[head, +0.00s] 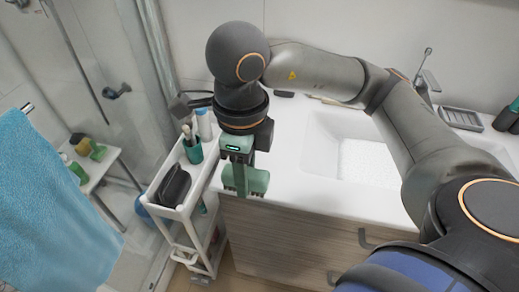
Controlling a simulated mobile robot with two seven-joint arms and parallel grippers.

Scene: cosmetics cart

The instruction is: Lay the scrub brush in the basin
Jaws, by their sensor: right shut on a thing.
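My right gripper (245,184) points down at the front left corner of the white counter, beside the cart. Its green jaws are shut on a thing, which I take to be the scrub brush. The brush is mostly hidden, and I cannot tell its outline from the green jaws. No other scrub brush shows clearly. The white basin (321,148) is set into the counter to the right of the gripper. My right arm passes over its back and right side and hides part of it. The gripper is outside the basin. My left gripper is not in view.
A white cart (185,213) stands left of the counter, with a teal cup (193,152) of brushes and a dark item (173,187). The tap (424,72) and a soap dish (460,118) are at the back right. A blue towel (45,200) hangs at left.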

